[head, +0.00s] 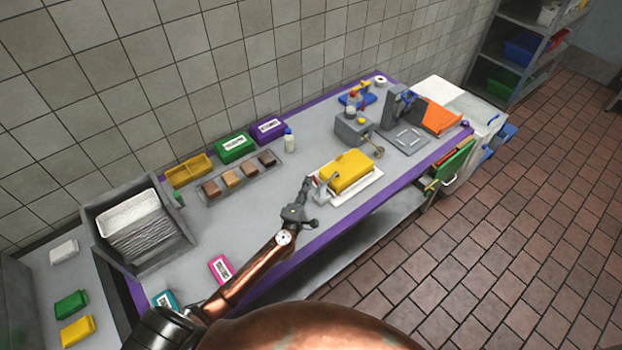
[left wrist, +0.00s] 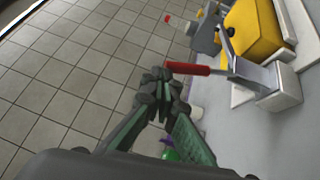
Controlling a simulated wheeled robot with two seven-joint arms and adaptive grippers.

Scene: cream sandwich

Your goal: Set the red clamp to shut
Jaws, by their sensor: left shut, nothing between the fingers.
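The red clamp (head: 316,181) sits at the left end of a white base (head: 366,187) that carries a yellow block (head: 347,171). In the left wrist view the clamp's red handle (left wrist: 190,68) sticks out sideways from a metal lever, beside the yellow block (left wrist: 258,30). My left gripper (head: 305,186) is shut and empty, right at the clamp. In the left wrist view its fingertips (left wrist: 160,82) are at the free end of the red handle; I cannot tell whether they touch it. My right gripper is not in view.
A tray of brown blocks (head: 240,180) and a white bottle (head: 289,141) lie behind. A pink-edged card (head: 220,269) is near the front left. The tabletop between is clear.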

